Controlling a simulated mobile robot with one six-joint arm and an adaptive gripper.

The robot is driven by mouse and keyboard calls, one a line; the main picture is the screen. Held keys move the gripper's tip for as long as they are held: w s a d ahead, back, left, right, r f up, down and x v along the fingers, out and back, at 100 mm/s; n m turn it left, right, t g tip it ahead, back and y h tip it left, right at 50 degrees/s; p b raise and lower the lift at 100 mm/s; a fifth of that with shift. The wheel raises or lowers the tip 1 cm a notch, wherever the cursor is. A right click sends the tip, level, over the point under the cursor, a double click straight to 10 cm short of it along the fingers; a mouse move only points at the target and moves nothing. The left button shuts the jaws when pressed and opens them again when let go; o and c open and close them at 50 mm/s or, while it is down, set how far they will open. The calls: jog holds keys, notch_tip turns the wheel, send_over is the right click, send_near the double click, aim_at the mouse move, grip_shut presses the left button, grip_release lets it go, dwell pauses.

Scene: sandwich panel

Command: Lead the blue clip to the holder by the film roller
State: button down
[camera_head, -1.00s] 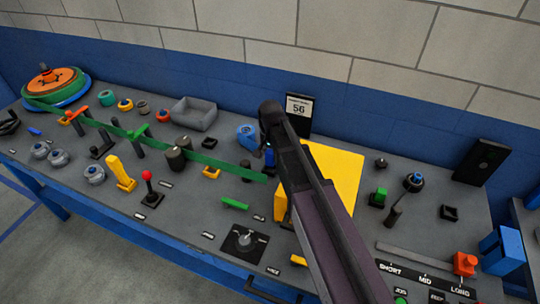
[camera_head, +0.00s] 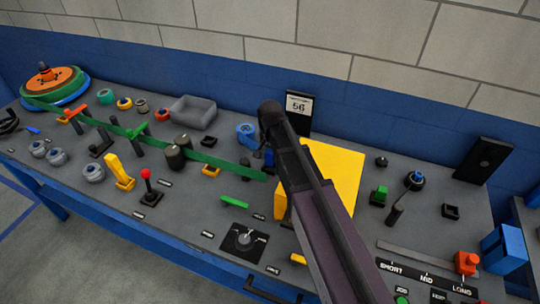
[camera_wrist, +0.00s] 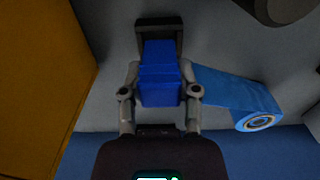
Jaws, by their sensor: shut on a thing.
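The blue clip (camera_wrist: 161,75) is between the two fingers of my gripper (camera_wrist: 160,88) in the wrist view. My gripper is shut on it. The clip's far end meets or overlaps a dark bracket-like holder (camera_wrist: 158,24); I cannot tell whether it is seated. A blue film strip (camera_wrist: 222,86) runs from beside the clip to a blue film roll (camera_wrist: 260,122) at right. In the head view the blue roll (camera_head: 247,135) stands just left of my arm, and my gripper and the clip are mostly hidden behind the arm.
A large yellow block (camera_head: 335,178) stands right beside my arm; its side fills the left of the wrist view (camera_wrist: 42,70). A green belt (camera_head: 215,160) ends near my gripper after passing dark cylinders (camera_head: 176,158). A number sign (camera_head: 298,106) stands behind my arm.

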jog(key=shift+f+b, duration=0.65)
jog(key=shift+f, duration=0.05)
dwell(0.4)
jog(key=shift+f+b, duration=0.6)
jog(key=shift+f, duration=0.05)
jog(key=shift+c, duration=1.3)
grip_release()
jog(key=shift+r+p, duration=3.5)
jog(key=shift+r, duration=0.05)
